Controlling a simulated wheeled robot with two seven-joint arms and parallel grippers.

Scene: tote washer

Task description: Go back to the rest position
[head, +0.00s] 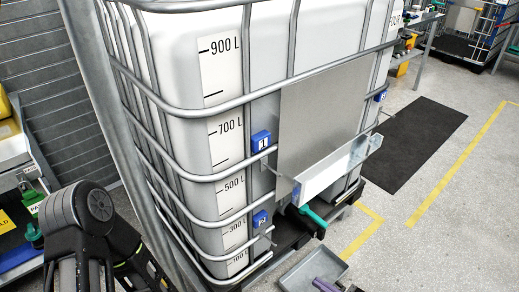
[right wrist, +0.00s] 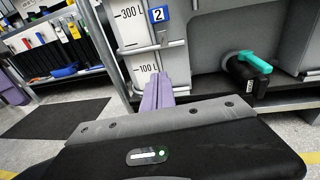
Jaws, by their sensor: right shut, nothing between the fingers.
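My right gripper (head: 326,285) shows its purple fingers at the bottom edge of the head view, partly cut off. In the right wrist view its purple fingers (right wrist: 158,92) are together, with nothing between them. They point toward the lower front of a caged white tank (head: 225,60), near its 100 L mark. I cannot tell the exact gap to the tank. Black arm links of mine fill the lower left of the head view. My left gripper does not show.
The tank's outlet valve has a teal handle (right wrist: 255,60). A grey tray (head: 312,268) lies below the tank front. A metal shelf bracket (head: 335,168) juts out from the tank. A dark mat (head: 415,145) and open floor lie to the right. Shelving (head: 18,150) stands at left.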

